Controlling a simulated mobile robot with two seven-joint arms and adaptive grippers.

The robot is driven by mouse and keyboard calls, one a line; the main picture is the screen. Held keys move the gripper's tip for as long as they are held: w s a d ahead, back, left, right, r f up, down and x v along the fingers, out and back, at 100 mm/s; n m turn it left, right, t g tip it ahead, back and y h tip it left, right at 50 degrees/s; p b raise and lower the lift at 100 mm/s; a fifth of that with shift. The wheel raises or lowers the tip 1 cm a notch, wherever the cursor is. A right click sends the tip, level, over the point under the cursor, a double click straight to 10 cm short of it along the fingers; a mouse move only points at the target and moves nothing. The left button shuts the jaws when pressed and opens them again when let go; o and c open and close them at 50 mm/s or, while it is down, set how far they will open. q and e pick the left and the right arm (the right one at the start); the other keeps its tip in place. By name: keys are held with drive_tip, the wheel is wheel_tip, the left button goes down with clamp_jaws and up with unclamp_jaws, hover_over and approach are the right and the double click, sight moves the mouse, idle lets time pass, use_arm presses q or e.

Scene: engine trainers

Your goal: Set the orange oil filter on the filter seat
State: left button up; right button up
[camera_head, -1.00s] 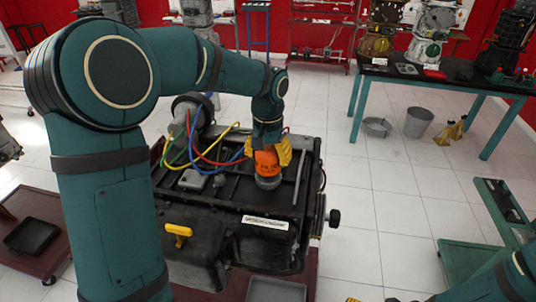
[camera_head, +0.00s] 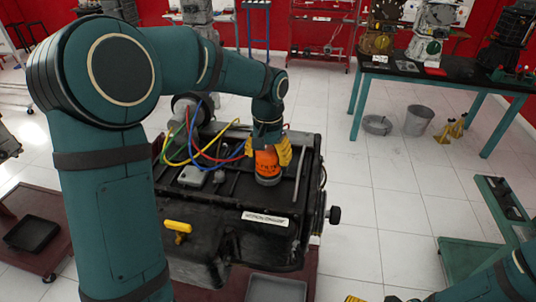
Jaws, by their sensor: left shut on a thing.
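The orange oil filter (camera_head: 266,161) is upright over the top of the black engine block (camera_head: 250,195). My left gripper (camera_head: 269,150), with yellow fingers, is shut around the filter from above. A grey round part (camera_head: 268,181) shows right under the orange body, at the filter seat's place. I cannot tell whether it is the seat or the filter's lower end, or whether the filter bears on the seat. My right gripper (camera_head: 355,299) shows only as a yellow tip at the bottom edge, so its opening is hidden.
Coloured cables (camera_head: 200,145) loop over the engine left of the filter. A yellow handle (camera_head: 178,228) sticks out in front. A grey tray (camera_head: 275,289) is below. A workbench (camera_head: 450,75) and a bucket (camera_head: 418,121) stand at the back right.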

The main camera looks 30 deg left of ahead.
use_arm(q)
drive_tip(key=shift+f, duration=0.2)
drive_tip(key=o, duration=1.3)
wheel_tip(320, 180, up, 12)
